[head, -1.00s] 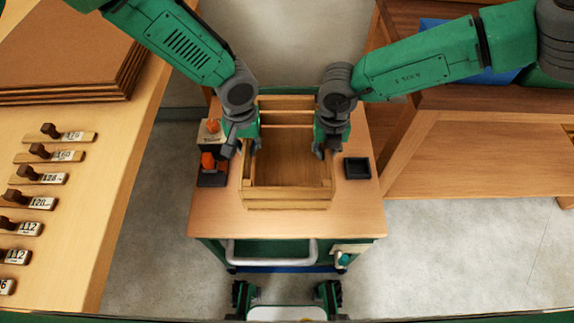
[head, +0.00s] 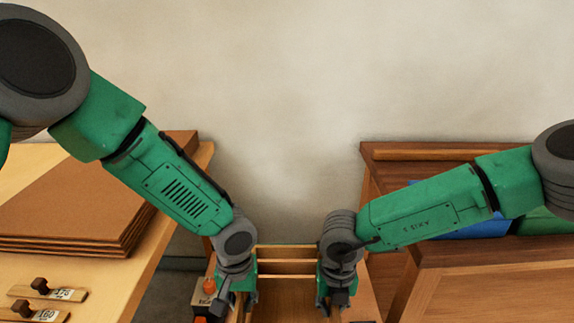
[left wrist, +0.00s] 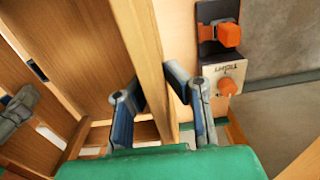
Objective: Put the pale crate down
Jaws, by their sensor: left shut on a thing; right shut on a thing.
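The pale wooden crate (head: 287,302) is at the bottom middle of the head view, over the wood-topped cart (head: 366,300); its near part is cut off by the frame edge. My left gripper (head: 237,300) is at its left side and my right gripper (head: 336,297) at its right side. In the left wrist view, my left fingers (left wrist: 160,100) are on both sides of the crate's upright side wall (left wrist: 150,55), shut on it. The right gripper (left wrist: 14,112) shows at the far side. Whether the crate's bottom touches the cart is hidden.
A bench with stacked brown boards (head: 80,215) stands left. A wooden bench (head: 490,290) holding a blue item (head: 470,227) stands right.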

